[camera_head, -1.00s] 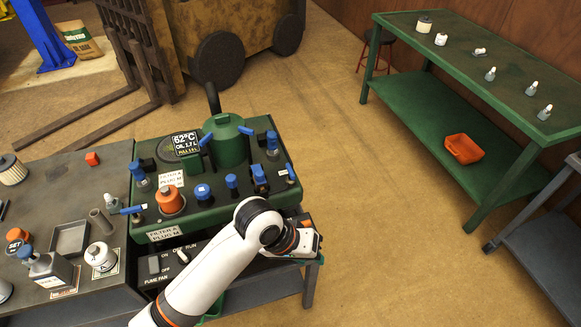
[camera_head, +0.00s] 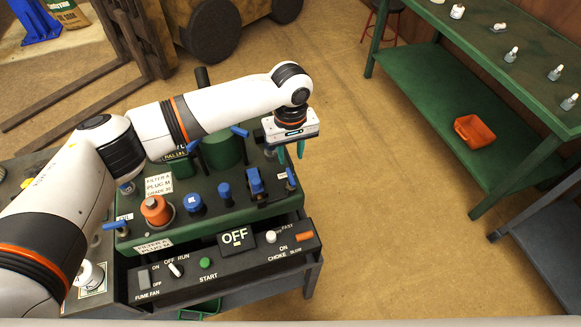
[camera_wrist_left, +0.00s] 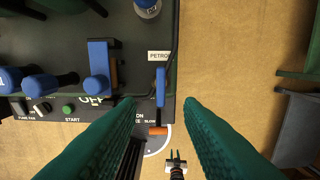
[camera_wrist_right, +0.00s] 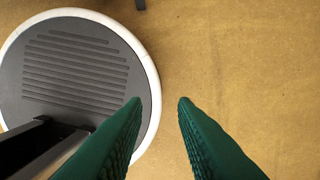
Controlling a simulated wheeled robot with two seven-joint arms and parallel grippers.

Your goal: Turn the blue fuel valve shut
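The blue fuel valve lever (camera_head: 291,178) sits at the right edge of the green machine (camera_head: 218,215), beside a small white label. In the left wrist view the lever (camera_wrist_left: 160,88) lies beside the PETROL label (camera_wrist_left: 159,56), lengthwise along the picture. My left gripper (camera_head: 291,152) is open and empty above the machine's right edge, with its green fingers pointing down. In the left wrist view, the lever shows between the fingertips (camera_wrist_left: 160,100), apparently below them and not held. My right gripper (camera_wrist_right: 160,100) is open and empty above the floor.
Other blue handles (camera_head: 225,193) and an orange plug (camera_head: 156,210) stand on the machine near the lever. A front panel (camera_head: 215,265) carries switches and an OFF display (camera_head: 235,237). A green bench (camera_head: 470,90) stands at right, with clear floor between.

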